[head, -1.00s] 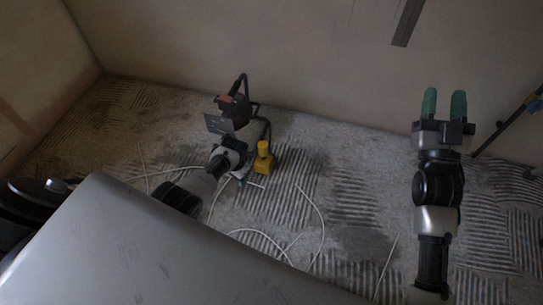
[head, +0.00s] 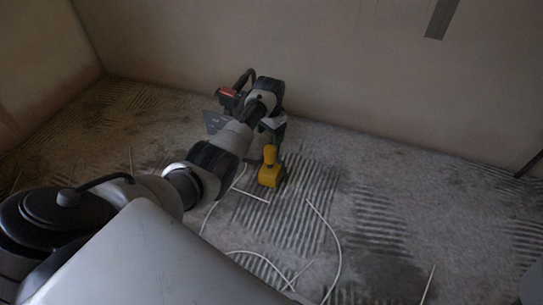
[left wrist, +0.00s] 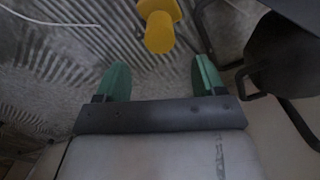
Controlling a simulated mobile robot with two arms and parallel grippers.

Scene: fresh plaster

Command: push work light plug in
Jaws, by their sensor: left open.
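A yellow piece (head: 270,155), probably the plug, stands on a yellow block (head: 271,178) on the floor. I cannot tell how deep it sits. The dark work light (head: 229,97) with a red part stands behind and to the left, partly hidden by my left arm. My left gripper (head: 279,132) is partly hidden by its own wrist, just behind the yellow piece. In the left wrist view the gripper (left wrist: 161,78) has its green fingers apart with nothing between them. There the yellow piece (left wrist: 159,32) lies beyond the fingertips, apart from them. My right gripper is not in view.
White cables (head: 333,240) lie loosely on the ridged floor. A plaster wall (head: 350,80) rises close behind the lamp. In the left wrist view a dark lamp part and frame (left wrist: 282,60) stand close to the right finger. The floor at the right is mostly clear.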

